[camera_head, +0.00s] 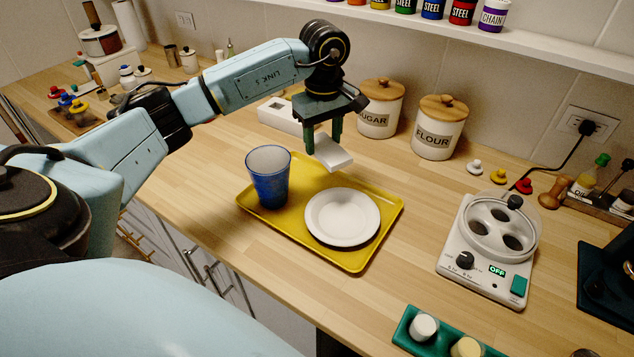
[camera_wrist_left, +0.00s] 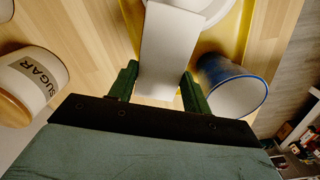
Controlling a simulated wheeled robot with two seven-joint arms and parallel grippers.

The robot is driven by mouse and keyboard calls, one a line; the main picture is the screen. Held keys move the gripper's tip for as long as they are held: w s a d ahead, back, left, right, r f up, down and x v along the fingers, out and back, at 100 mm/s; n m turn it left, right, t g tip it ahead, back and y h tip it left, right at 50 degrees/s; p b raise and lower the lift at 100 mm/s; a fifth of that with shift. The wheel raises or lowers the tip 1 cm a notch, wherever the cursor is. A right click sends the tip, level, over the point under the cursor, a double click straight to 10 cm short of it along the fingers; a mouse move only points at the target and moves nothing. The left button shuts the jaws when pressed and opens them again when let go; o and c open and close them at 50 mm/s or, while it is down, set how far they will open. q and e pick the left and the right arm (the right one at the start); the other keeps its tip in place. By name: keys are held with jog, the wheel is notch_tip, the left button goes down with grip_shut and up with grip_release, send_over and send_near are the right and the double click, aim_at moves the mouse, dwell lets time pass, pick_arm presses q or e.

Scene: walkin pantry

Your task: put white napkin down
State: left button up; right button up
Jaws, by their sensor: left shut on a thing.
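My left gripper (camera_head: 323,140) is shut on the white napkin (camera_head: 333,155), a flat white folded strip. It holds the napkin above the back part of the yellow tray (camera_head: 370,257). The left wrist view shows the napkin (camera_wrist_left: 170,45) between the two green fingers (camera_wrist_left: 158,88), reaching out over the tray. A white plate (camera_head: 342,217) lies on the tray's right part. A blue cup (camera_head: 268,178) stands upright on its left part; it also shows in the left wrist view (camera_wrist_left: 232,85). My right gripper is in neither view.
Sugar (camera_head: 380,110) and flour (camera_head: 439,128) canisters stand behind the tray. A white box (camera_head: 280,114) is at the back left. An egg cooker (camera_head: 487,250) stands to the right, and a green holder (camera_head: 402,330) is at the front. Bare counter lies between tray and cooker.

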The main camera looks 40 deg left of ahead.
pick_arm(q)
jog(key=a+f+n, duration=0.1)
jog(key=a+n, duration=0.4)
jog(key=a, duration=0.1)
send_over(304, 174)
notch_tip(304, 174, down, 5)
jog(key=shift+f, duration=0.15)
notch_tip(304, 174, down, 4)
jog(key=shift+f+b, duration=0.1)
jog(key=shift+b, duration=0.2)
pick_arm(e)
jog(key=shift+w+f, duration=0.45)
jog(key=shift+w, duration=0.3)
pick_arm(q)
jog(key=shift+f, duration=0.15)
jog(key=o, duration=0.9)
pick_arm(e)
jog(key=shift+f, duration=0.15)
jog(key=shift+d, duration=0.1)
